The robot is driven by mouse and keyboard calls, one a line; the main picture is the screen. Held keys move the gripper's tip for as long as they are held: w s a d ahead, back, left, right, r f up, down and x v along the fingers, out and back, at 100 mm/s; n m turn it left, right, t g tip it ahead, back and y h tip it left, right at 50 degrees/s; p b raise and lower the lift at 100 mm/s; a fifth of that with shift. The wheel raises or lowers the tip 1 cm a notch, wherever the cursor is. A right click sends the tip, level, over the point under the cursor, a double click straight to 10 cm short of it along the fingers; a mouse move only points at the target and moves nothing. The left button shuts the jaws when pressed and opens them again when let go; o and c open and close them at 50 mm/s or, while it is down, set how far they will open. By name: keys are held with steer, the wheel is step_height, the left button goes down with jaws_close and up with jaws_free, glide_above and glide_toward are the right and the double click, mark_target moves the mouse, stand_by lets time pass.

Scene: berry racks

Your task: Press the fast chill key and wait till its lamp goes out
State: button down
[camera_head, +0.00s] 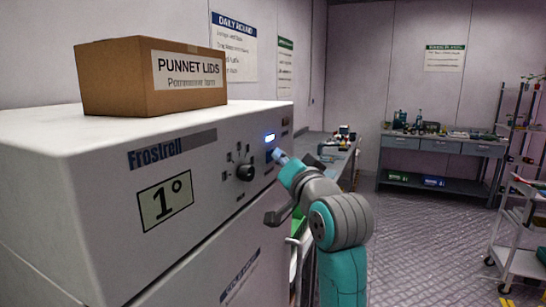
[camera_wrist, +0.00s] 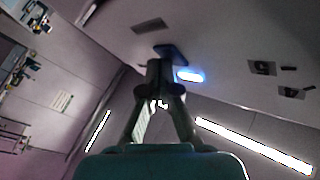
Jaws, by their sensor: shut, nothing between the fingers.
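The white chiller (camera_head: 95,215) marked "Frostrell" has a front panel with a dark knob (camera_head: 245,172) and a "1°" display (camera_head: 166,203). A small lamp (camera_head: 270,138) glows blue-white near the panel's right end. It is also lit in the wrist view (camera_wrist: 189,76). My gripper (camera_head: 279,157) is shut and empty, with its tips at the panel just below the lamp. In the wrist view the closed fingertips (camera_wrist: 166,66) overlap a dark blue key (camera_wrist: 172,50) beside the lamp. The tips hide part of the key. I cannot tell whether it is pushed in.
A cardboard box (camera_head: 150,84) labelled "Punnet Lids" sits on the chiller. A workbench (camera_head: 340,160) stands beyond my arm, and a grey table with drawers (camera_head: 438,147) is at the back wall. A white cart (camera_head: 520,240) is at the right. The floor between is clear.

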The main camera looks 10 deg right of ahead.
steer(key=shift+s+d, duration=0.5)
steer(key=shift+d, duration=0.2)
steer(key=shift+s+d, duration=0.75)
steer(key=shift+d, duration=0.25)
steer(key=shift+s+d, duration=0.7)
steer(key=shift+d, duration=0.3)
